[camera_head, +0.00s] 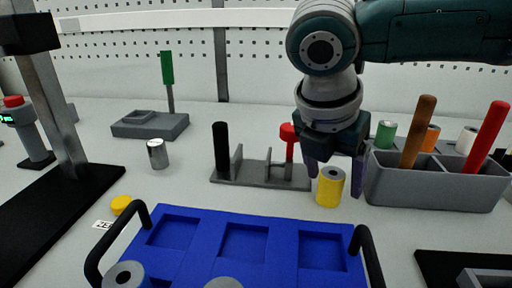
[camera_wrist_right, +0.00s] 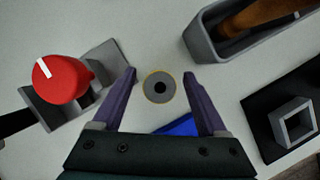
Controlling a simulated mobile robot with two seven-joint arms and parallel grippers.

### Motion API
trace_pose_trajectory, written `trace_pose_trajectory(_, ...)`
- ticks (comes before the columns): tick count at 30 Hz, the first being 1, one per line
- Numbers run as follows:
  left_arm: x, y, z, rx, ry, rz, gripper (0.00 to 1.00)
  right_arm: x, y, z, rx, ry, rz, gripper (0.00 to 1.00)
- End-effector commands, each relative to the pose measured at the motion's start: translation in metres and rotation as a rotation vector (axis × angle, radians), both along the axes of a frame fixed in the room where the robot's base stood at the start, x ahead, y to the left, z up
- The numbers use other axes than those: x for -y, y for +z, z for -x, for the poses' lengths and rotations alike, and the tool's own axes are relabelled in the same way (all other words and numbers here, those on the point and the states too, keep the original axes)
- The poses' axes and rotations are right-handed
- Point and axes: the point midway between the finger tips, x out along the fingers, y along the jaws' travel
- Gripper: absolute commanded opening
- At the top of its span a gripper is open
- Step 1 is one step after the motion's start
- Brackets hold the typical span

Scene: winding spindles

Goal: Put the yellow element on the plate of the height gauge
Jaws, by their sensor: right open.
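The yellow element (camera_head: 329,190), an upright yellow cylinder with a grey top and a dark centre hole, stands on the table behind the blue tray. My right gripper (camera_head: 335,184) points down over it, open, with one finger on each side. In the right wrist view the element's round top (camera_wrist_right: 148,87) shows between the purple fingertips (camera_wrist_right: 159,76), with gaps on both sides. At the left, a metal column stands on a black base plate (camera_head: 60,215) with a black head above; I cannot tell surely whether this is the height gauge. My left gripper is not in view.
A grey bin (camera_head: 430,187) with red and brown handles stands close right of the gripper. A grey fixture (camera_head: 240,175) with a black post and red knob is close left. The blue tray (camera_head: 195,215) with black handles is in front. A metal cylinder (camera_head: 157,155) stands farther left.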

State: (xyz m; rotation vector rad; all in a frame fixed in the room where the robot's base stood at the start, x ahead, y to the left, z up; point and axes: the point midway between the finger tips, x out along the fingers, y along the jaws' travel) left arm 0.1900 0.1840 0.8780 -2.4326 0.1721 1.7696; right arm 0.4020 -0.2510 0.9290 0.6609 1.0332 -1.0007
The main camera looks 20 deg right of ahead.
Motion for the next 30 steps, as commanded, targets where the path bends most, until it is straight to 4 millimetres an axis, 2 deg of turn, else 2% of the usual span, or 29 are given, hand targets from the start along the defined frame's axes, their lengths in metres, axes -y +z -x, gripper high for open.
trace_pose_trajectory(5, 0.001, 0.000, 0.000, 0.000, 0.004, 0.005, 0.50, 0.000, 0.003, 0.000, 0.001, 0.000, 0.000, 0.76)
trace_pose_trajectory(8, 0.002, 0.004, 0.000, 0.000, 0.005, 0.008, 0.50, -0.004, 0.014, 0.001, 0.002, 0.001, -0.002, 0.76)
trace_pose_trajectory(18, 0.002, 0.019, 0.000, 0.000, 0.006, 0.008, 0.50, -0.031, 0.083, 0.013, 0.003, 0.004, -0.003, 0.76)
trace_pose_trajectory(23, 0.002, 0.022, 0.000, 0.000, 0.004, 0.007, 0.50, -0.040, 0.105, 0.017, 0.002, 0.001, -0.003, 0.76)
trace_pose_trajectory(25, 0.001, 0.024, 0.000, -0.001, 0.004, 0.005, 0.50, -0.042, 0.110, 0.018, 0.001, 0.002, -0.002, 0.80)
trace_pose_trajectory(28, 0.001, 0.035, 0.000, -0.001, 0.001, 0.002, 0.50, -0.046, 0.116, 0.018, 0.001, 0.006, -0.009, 0.81)
trace_pose_trajectory(30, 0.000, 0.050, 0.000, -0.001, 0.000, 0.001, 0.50, -0.050, 0.117, 0.015, 0.004, 0.015, -0.021, 0.81)
